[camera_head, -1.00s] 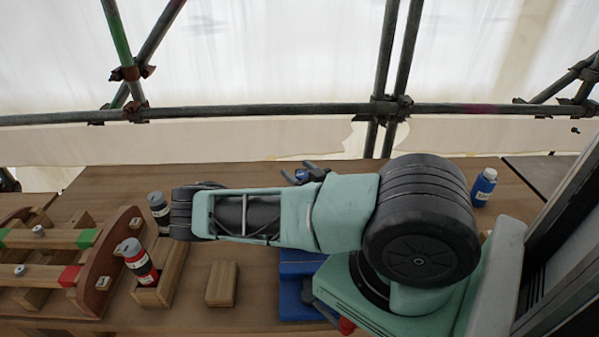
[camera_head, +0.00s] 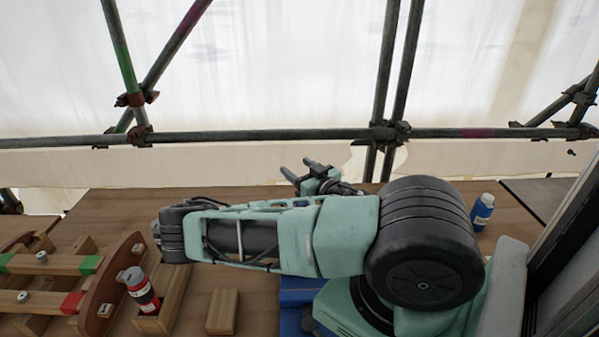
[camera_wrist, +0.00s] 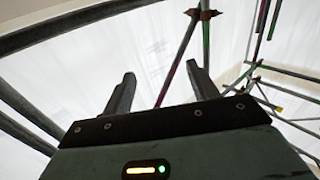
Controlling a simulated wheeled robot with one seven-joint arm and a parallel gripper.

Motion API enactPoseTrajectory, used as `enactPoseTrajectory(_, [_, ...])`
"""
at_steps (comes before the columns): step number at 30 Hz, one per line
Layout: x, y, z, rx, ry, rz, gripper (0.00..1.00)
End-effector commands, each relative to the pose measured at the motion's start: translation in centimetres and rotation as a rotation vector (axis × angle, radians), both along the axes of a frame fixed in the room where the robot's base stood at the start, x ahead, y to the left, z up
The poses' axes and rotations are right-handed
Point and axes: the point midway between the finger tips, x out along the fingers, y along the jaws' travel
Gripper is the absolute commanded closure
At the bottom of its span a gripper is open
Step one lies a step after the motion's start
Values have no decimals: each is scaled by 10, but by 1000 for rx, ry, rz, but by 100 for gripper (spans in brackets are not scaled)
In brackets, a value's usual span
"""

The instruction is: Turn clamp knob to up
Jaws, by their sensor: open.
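No part in view is clearly the clamp knob. Small grey knobs sit on two wooden bars at the left in the head view, one on the green-ended bar (camera_head: 41,257) and one on the red-ended bar (camera_head: 23,297). A blue fixture (camera_head: 298,292) on the bench is largely hidden behind my arm. My gripper (camera_head: 297,170) is raised above the back edge of the bench, far right of the bars. Its fingers are apart and empty. In the wrist view my gripper (camera_wrist: 160,72) points up towards scaffold poles and white sheeting, with nothing between the fingers.
A blue bottle (camera_head: 482,211) stands at the right. Scaffold poles (camera_head: 255,135) cross behind the bench (camera_head: 120,203).

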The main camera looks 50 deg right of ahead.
Motion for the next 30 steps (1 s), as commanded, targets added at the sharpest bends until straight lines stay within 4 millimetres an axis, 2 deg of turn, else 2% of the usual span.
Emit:
enactPoseTrajectory(10, [0,-2,1,3,-4,-8,41])
enactPoseTrajectory(14, [0,-22,14,52,-55,-109,41])
enactPoseTrajectory(19, [-14,-85,43,236,-222,-444,41])
enactPoseTrajectory(21, [-27,-111,49,340,-303,-606,41])
enactPoseTrajectory(24, [-48,-139,51,499,-411,-832,41])
enactPoseTrajectory(27, [-68,-155,47,674,-513,-1048,41])
enactPoseTrajectory(30, [-84,-158,38,863,-601,-1255,41])
